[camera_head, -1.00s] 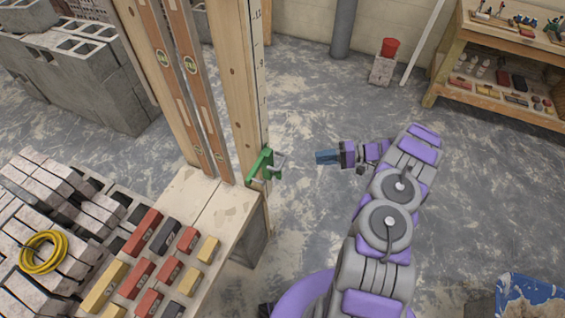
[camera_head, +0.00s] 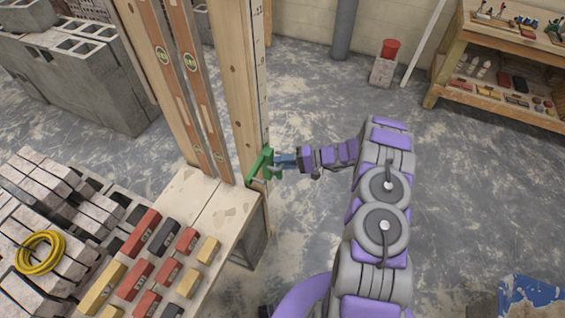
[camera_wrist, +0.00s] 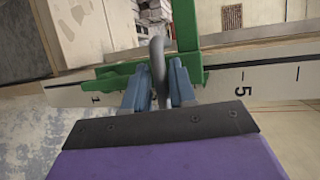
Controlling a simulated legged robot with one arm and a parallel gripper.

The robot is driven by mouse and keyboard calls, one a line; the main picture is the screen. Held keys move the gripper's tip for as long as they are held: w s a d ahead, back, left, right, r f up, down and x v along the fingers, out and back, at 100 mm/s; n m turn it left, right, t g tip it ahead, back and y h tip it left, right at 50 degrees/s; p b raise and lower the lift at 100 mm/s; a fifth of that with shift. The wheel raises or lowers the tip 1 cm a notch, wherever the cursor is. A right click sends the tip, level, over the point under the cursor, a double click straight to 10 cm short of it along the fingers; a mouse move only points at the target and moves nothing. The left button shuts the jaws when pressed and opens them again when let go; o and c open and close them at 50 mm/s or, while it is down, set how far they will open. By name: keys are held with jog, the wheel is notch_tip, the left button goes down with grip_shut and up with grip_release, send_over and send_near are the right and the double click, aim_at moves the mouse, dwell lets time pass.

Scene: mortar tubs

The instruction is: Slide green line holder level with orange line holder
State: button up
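The green line holder (camera_head: 261,165) is clamped low on the upright wooden post with a marked scale, just above the bench end. It also shows in the wrist view (camera_wrist: 188,28), with a grey curved handle (camera_wrist: 157,65) standing out toward my gripper. My gripper (camera_head: 282,161) is at the holder, reaching in from the right. In the wrist view its two blue fingers (camera_wrist: 158,82) are on either side of the grey handle, with very little gap. I cannot tell whether they press on it. I see no orange line holder in either view.
The marked post (camera_head: 241,90) rises out of the top of the head view. Two spirit levels (camera_head: 165,60) lean beside it. A wooden bench (camera_head: 188,205) with red and yellow blocks stands at the left.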

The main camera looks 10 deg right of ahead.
jog(key=shift+c, duration=0.4)
grip_shut()
notch_tip(320, 180, up, 12)
dwell(0.6)
jog(key=shift+r, duration=0.1)
jog(key=shift+o, duration=0.4)
grip_release()
